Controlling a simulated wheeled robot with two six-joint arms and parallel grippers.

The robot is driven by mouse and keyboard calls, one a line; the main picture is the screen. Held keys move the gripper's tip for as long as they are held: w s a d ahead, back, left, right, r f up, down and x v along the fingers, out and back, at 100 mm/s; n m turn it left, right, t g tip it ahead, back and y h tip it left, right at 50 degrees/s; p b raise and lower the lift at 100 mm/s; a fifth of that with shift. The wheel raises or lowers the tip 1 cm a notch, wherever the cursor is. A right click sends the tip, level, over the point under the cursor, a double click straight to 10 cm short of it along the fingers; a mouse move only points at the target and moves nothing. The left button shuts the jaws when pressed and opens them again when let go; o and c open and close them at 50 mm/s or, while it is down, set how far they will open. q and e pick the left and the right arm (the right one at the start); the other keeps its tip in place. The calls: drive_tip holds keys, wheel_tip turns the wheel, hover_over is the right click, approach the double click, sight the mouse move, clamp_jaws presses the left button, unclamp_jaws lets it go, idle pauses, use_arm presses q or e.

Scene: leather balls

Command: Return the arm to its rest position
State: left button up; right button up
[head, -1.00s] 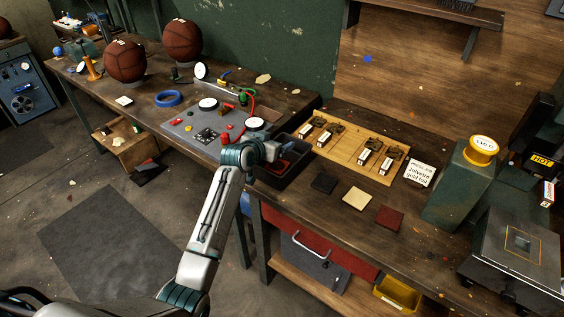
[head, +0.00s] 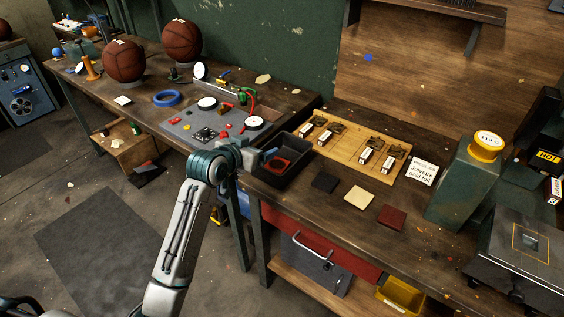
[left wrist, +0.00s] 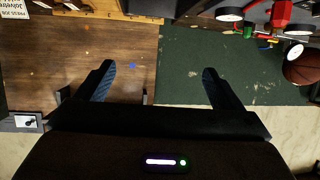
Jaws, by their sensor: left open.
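My left arm (head: 185,235) comes up from the bottom of the head view, bent at a teal joint near the table's front edge. My left gripper (head: 272,158) is beside the black tray, at its left side in the picture. In the left wrist view the gripper (left wrist: 155,82) is open, with its two dark fingers wide apart and nothing between them. The black tray (head: 262,178) holds a reddish-brown square piece (head: 281,165). My right gripper is not in view.
Two brown leather balls (head: 124,61) (head: 182,40) stand at the back left of the workbench. A grey mat (head: 178,124) holds small parts. A wooden board (head: 341,157) and several leather swatches (head: 358,197) lie to the right.

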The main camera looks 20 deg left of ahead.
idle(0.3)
use_arm(q)
drive_tip(key=s+f+g+y, duration=0.2)
drive_tip(key=s+f+g, duration=0.2)
drive_tip(key=s+f, duration=1)
drive_tip(key=s+a+f+n+g+y, duration=0.1)
drive_tip(key=s+f+g, duration=0.15)
drive_tip(key=s, duration=1.05)
drive_tip(key=s+a+f+g+y, duration=0.1)
drive_tip(key=s+f+g, duration=0.15)
drive_tip(key=s, duration=0.95)
wheel_tip(320, 180, down, 30)
drive_tip(key=a+f+g, duration=0.1)
drive_tip(key=a+g, duration=0.1)
drive_tip(key=a, duration=0.1)
drive_tip(key=s+a+f+n, duration=0.1)
drive_tip(key=s+f, duration=1.6)
drive_tip(key=s, duration=0.2)
drive_tip(key=shift+f+g+b, duration=0.35)
drive_tip(key=shift+f+g, duration=0.05)
